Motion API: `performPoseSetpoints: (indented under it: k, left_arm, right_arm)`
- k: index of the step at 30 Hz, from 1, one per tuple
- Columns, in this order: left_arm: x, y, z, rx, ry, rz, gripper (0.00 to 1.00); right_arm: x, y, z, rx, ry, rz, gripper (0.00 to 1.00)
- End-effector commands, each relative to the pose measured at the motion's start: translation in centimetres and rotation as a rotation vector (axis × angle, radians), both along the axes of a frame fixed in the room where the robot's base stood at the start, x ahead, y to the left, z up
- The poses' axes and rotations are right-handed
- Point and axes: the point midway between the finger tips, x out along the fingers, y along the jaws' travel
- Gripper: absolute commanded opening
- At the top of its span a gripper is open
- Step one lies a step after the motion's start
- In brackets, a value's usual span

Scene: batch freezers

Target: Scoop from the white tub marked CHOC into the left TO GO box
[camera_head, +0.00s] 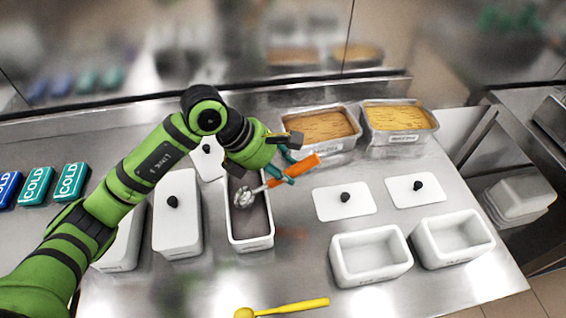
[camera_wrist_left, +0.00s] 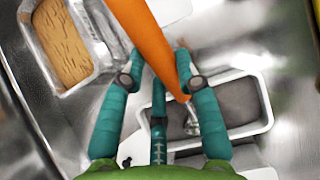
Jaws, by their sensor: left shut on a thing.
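My left gripper (camera_head: 284,168) is shut on the orange handle (camera_head: 302,167) of a scoop. Its round metal head (camera_head: 245,196) is over the open white tub (camera_head: 251,243), which holds a dark brown mass. I cannot tell whether the head touches the mass or holds any of it. The tub's marking is not readable. In the left wrist view, the teal fingers (camera_wrist_left: 160,58) clasp the orange handle (camera_wrist_left: 143,32), with the tub (camera_wrist_left: 262,118) behind. Two empty white boxes stand at front right: the left box (camera_head: 372,278) and the right box (camera_head: 458,258). My right gripper is not in view.
White lids (camera_head: 330,203) (camera_head: 427,195) lie behind the boxes. Lidded white tubs (camera_head: 178,225) stand left of the open tub. Two metal pans (camera_head: 325,144) (camera_head: 403,139) of tan food are at the back. A yellow spoon (camera_head: 290,307) lies in front.

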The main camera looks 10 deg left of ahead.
Motion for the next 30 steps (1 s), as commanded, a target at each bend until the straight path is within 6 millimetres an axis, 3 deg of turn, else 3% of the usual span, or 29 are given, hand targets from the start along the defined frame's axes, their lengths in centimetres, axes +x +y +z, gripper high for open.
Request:
performPoseSetpoints:
  k: [4, 6, 11, 27, 30]
  left_arm:
    - [0.0, 0.0, -1.2, -0.001, 0.000, 0.000, 0.00]
    - [-0.2, 0.6, -0.6, -0.001, 0.001, 0.002, 0.00]
    - [0.2, -0.3, -1.2, 0.103, 0.030, -0.002, 0.00]
    - [0.2, -0.3, 2.5, 0.099, 0.029, -0.001, 0.00]
    - [0.3, -0.9, 2.7, 0.162, 0.050, -0.002, 0.00]
  right_arm:
    - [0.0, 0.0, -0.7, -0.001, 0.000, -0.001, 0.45]
    - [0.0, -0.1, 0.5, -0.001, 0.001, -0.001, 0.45]
    - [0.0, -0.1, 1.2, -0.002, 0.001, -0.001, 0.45]
    - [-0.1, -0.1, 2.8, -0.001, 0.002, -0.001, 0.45]
    - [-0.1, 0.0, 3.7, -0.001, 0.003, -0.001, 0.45]
